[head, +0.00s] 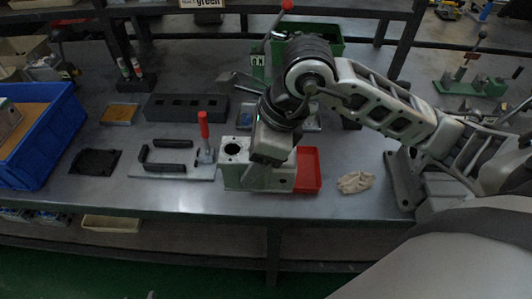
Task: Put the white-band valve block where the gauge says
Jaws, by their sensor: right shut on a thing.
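A pale grey-green valve block (234,175) with a round dark hole in its top sits near the table's front edge, left of a red tray. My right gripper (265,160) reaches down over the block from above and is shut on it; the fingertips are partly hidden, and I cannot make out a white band. A sign (205,3) at the top edge is cut off, with the word "green" legible. I cannot make out a gauge or its reading. My left gripper is not in view.
The red tray (310,171) lies right of the block. A fixture plate with black brackets and a red-handled clamp (203,125) is on the left. A blue bin (62,140) stands far left, a green bin (330,47) behind. Crumpled gloves (355,182) lie right.

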